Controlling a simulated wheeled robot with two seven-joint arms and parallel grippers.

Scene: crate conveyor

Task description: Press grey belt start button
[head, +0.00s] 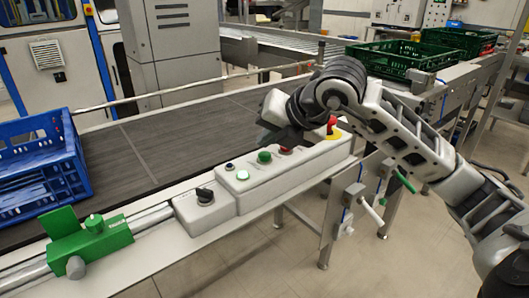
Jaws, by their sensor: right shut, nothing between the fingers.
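The grey belt (190,130) runs along a conveyor, with a pale control box (290,180) on its near rail. On the box are a green button (264,157), a red button (286,150), a lit pale green button (242,175), a small dark button (229,167) and a red emergency stop on yellow (332,128). I cannot read any labels. My right gripper (276,137) is shut and empty, pointing down just above and behind the green and red buttons. It partly covers the red one; contact cannot be made out. My left gripper is out of view.
A blue crate (75,180) stands on the belt at left. A black rotary knob (205,196) and a green clamp (90,240) sit along the near rail. Green crates (395,58) stand on another conveyor at the back right. Floor in front is clear.

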